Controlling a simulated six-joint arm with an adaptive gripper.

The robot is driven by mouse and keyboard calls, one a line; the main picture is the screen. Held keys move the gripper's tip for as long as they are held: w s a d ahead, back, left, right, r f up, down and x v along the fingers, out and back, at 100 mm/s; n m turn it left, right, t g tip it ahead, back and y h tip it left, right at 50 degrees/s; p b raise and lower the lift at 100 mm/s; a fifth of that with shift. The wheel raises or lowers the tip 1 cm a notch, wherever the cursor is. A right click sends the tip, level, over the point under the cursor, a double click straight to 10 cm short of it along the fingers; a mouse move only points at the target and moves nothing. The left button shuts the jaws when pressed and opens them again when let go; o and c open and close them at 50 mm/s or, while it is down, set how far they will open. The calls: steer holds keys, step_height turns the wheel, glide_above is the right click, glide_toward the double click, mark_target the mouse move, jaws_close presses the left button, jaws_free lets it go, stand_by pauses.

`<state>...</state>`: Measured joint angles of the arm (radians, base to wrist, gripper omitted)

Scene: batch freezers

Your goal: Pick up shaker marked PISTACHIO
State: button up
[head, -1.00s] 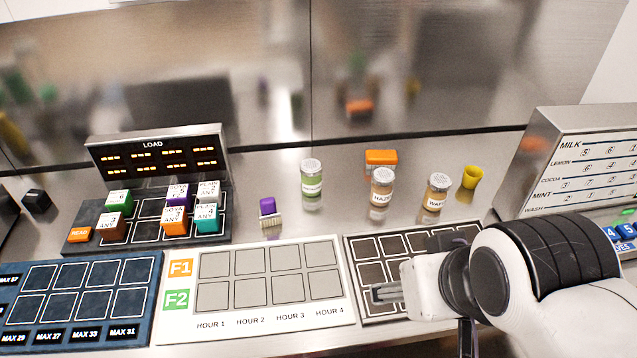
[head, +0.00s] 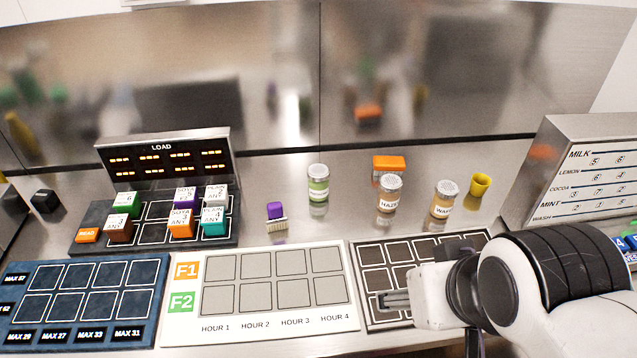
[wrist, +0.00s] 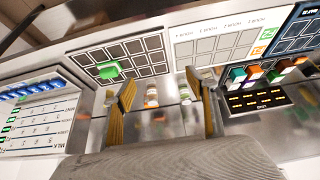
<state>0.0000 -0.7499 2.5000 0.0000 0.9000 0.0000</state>
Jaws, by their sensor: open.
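Three shakers with grey lids stand on the steel counter in the head view. The left one has green contents (head: 318,184), and the lettering on its label is too small to read. The middle shaker (head: 389,195) reads "HAZE" in part, and the right one (head: 444,201) reads "WAFE" in part. My gripper (head: 394,300) is low over the dark grid tray, in front of the shakers and apart from them. In the wrist view my gripper (wrist: 160,82) has its two fingers spread, with small shakers visible beyond, between them. It holds nothing.
An orange block (head: 388,164) and a yellow cup (head: 480,185) stand near the shakers. A white board (head: 185,335) and dark grid tray (head: 362,262) lie in front. A green item (wrist: 109,70) sits on the tray.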

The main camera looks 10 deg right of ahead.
steer(key=shift+o, duration=0.6)
steer(key=shift+w, duration=0.1)
steer(key=n+t+y, duration=0.1)
steer(key=n+t, duration=0.1)
steer(key=t, duration=0.4)
glide_above(323, 178)
steer(key=s+d, duration=0.6)
steer(key=s, duration=0.5)
step_height(323, 178, down, 8)
steer(key=r, duration=0.1)
steer(key=shift+w+a+f+n+t+y, duration=0.25)
steer(key=shift+w+a+f+y, duration=0.4)
steer(key=shift+w+f, duration=0.7)
steer(key=shift+w+a+f+n+t+y, duration=0.2)
steer(key=shift+w+a+f+y, duration=0.15)
steer(key=shift+w+a+f, duration=1)
steer(key=shift+w+a+f+n+t+y, duration=0.25)
steer(key=shift+w+a+f+y, duration=0.4)
steer(key=shift+f, duration=1.25)
steer(key=shift+w+d, duration=0.15)
steer(key=shift+w, duration=0.05)
steer(key=shift+x, duration=1.2)
steer(key=shift+w+f, duration=0.1)
